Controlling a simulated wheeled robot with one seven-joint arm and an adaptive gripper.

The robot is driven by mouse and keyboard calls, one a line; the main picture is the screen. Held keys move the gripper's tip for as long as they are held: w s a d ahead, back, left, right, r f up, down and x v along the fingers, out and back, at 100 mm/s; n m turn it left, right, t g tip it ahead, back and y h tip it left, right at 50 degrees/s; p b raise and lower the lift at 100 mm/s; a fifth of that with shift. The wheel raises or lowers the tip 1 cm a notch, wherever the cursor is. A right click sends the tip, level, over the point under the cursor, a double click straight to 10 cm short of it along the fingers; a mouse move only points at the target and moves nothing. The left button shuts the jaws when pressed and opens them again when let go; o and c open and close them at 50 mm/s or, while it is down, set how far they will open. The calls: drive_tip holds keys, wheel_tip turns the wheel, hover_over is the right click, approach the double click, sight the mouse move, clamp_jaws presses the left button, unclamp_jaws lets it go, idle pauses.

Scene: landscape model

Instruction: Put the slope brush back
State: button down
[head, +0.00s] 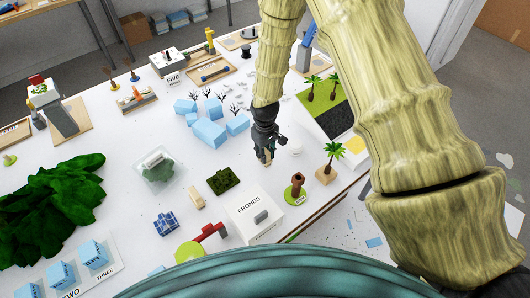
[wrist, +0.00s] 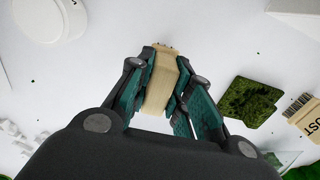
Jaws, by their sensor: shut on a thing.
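My gripper (head: 265,158) hangs over the white table, right of the middle. In the wrist view its fingers (wrist: 160,90) are shut on a tan wooden piece, which I take for the slope brush (wrist: 161,82).
A brown post on a green disc (head: 296,190) and a palm on a block (head: 329,167) stand to the right. Blue blocks (head: 209,132) lie behind left.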

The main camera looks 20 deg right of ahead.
drive_tip(key=shift+f, duration=0.25)
idle(0.4)
drive_tip(key=c, duration=1.2)
unclamp_jaws()
